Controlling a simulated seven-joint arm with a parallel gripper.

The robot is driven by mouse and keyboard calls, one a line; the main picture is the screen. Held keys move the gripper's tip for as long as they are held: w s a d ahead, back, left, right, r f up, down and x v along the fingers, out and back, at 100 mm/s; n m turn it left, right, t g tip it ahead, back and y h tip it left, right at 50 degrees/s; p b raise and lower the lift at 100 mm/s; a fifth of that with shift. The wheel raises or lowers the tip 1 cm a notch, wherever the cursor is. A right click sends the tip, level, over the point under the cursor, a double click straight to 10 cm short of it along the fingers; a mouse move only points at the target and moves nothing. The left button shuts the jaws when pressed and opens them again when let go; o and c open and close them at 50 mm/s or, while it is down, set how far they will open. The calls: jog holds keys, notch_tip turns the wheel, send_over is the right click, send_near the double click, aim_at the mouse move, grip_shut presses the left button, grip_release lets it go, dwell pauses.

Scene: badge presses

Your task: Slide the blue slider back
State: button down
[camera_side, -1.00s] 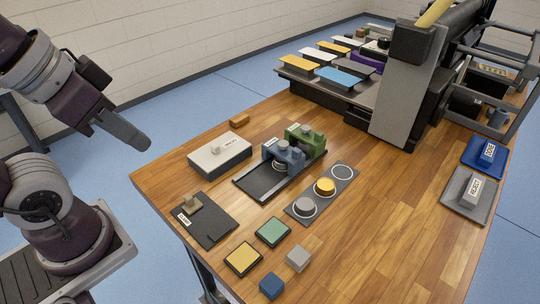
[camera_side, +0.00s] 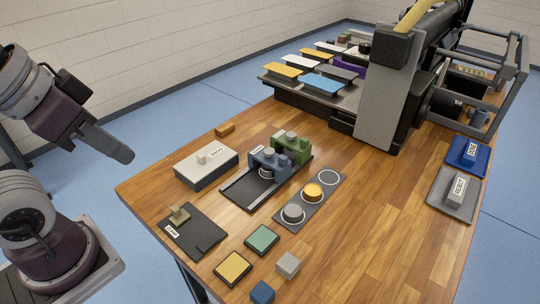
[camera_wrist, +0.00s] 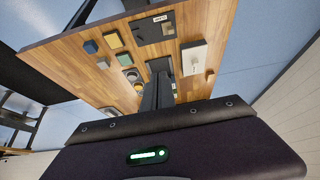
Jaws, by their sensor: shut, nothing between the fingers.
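The blue slider (camera_side: 269,163) is a blue press block on a dark rail (camera_side: 243,193) on the wooden table. It stands at the far part of the rail, right beside a similar green block (camera_side: 292,147). A grey round piece sits at its near side. The bare rail runs toward the near left. My gripper (camera_side: 125,154) is shut and empty, off the table's left edge and well apart from the slider. In the wrist view the shut fingers (camera_wrist: 158,88) point over the table and cover part of the rail area; I cannot make out the blue slider there.
A pale box (camera_side: 206,167) stands left of the rail, and a dark clamp plate (camera_side: 193,230) lies nearer. A dark strip (camera_side: 296,216) with grey and yellow discs lies right of it. Coloured pads and small cubes lie in front. A large grey machine (camera_side: 386,95) stands behind.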

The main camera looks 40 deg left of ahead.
jog(key=c, duration=1.9)
grip_release()
jog(key=shift+c, duration=0.2)
jog(key=o, duration=0.5)
jog(key=w+r+m, duration=0.1)
jog(key=w, duration=0.2)
jog(key=w+r+m+g, duration=0.1)
jog(key=w+m, duration=0.1)
jog(key=w, duration=0.1)
jog(key=w+d+r+m, duration=0.1)
jog(key=w+m, duration=0.1)
jog(key=w, duration=0.1)
jog(key=shift+w+r+g, duration=0.1)
jog(key=shift+w+g, duration=0.3)
jog(key=shift+o, duration=0.2)
jog(key=m+g, duration=0.4)
jog(key=m, duration=0.9)
send_over(283, 156)
notch_tip(283, 156, down, 15)
jog(key=shift+d+r, duration=0.1)
notch_tip(283, 156, down, 6)
jog(key=shift+f, duration=0.25)
jog(key=shift+c, duration=0.3)
